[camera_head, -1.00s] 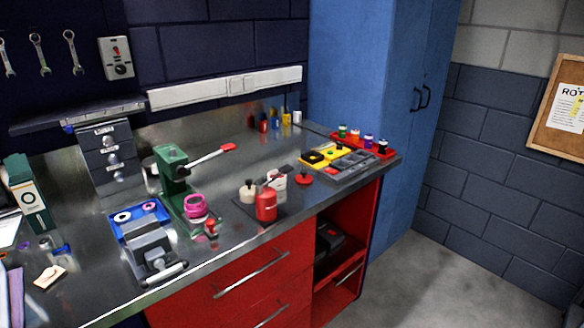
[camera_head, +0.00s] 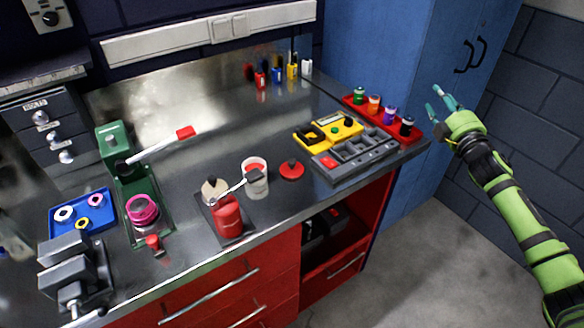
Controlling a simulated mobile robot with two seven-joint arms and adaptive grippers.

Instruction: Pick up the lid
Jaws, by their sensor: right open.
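A round red lid (camera_head: 291,171) with a dark knob lies flat on the metal bench, just right of an open white cup (camera_head: 255,180) with red contents. My right gripper (camera_head: 436,99), with teal fingers on a green arm, is raised at the right, in front of the blue cabinet. Its fingers are apart and nothing is between them. It is well to the right of the lid and does not touch it. My left gripper is out of view.
A red rack (camera_head: 412,137) holds several small bottles. The bench behind the lid is clear.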

